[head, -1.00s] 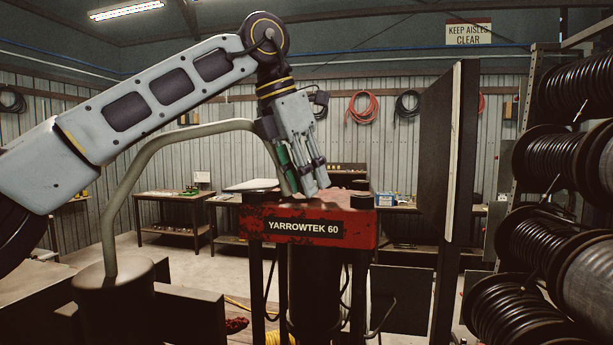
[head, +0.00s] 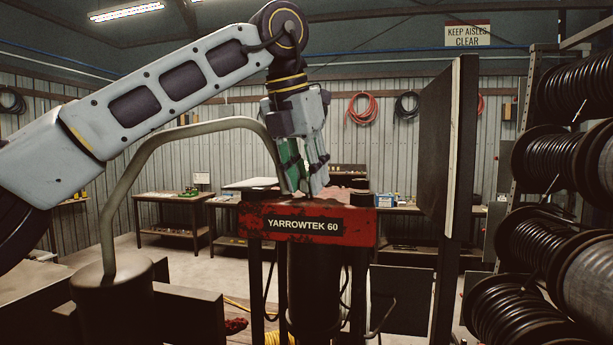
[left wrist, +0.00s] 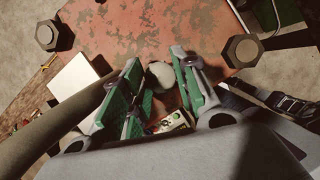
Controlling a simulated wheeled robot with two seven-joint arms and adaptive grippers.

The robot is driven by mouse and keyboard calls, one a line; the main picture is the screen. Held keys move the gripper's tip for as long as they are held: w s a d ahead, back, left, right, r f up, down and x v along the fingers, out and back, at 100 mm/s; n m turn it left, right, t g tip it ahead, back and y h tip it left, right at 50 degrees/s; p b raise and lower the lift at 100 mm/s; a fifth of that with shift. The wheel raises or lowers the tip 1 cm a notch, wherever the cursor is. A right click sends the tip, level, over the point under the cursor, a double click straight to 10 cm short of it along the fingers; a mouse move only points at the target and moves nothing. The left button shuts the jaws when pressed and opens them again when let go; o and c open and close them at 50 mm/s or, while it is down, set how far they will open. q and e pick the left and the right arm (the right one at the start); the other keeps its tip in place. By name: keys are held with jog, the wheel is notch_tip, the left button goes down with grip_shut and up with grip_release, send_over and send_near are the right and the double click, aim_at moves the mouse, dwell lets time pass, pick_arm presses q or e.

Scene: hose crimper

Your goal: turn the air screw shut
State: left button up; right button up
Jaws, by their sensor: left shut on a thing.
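The crimper's red top block (head: 330,228) with the YARROWTEK 60 plate stands in the middle of the head view. My left gripper (head: 307,190) points down onto its top, its fingertips close to the red surface. In the left wrist view, the green-padded fingers (left wrist: 156,68) stand on both sides of a small pale rounded knob (left wrist: 160,75), which appears to be the air screw. The gripper is shut on it. In the head view the screw is hidden by the fingers. My right gripper is in neither view.
Hex bolts (left wrist: 243,50) stand up at the corners of the worn red top. A bent grey pipe (head: 120,200) arches up at left toward the crimper. A dark upright panel (head: 435,150) and hose reels (head: 570,170) stand at right. Workbenches (head: 170,197) are behind.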

pick_arm(q)
jog(key=n+y, duration=0.1)
jog(key=n, duration=0.3)
jog(key=shift+d+t, duration=0.1)
jog(key=shift+t, duration=0.3)
jog(key=n+y, duration=0.1)
jog(key=n, duration=0.2)
jog(key=shift+d+r+y, duration=0.1)
jog(key=shift+y, duration=0.2)
jog(key=n+y, duration=0.1)
jog(key=n, duration=0.1)
jog(key=shift+n+p, duration=0.35)
jog(key=shift+n, duration=0.05)
jog(key=shift+n+g+y+p, duration=0.4)
jog(key=shift+n+y+p, duration=0.3)
jog(key=shift+n, duration=0.9)
jog(key=o, duration=1)
jog(key=shift+d, duration=0.1)
jog(key=shift+r, duration=0.1)
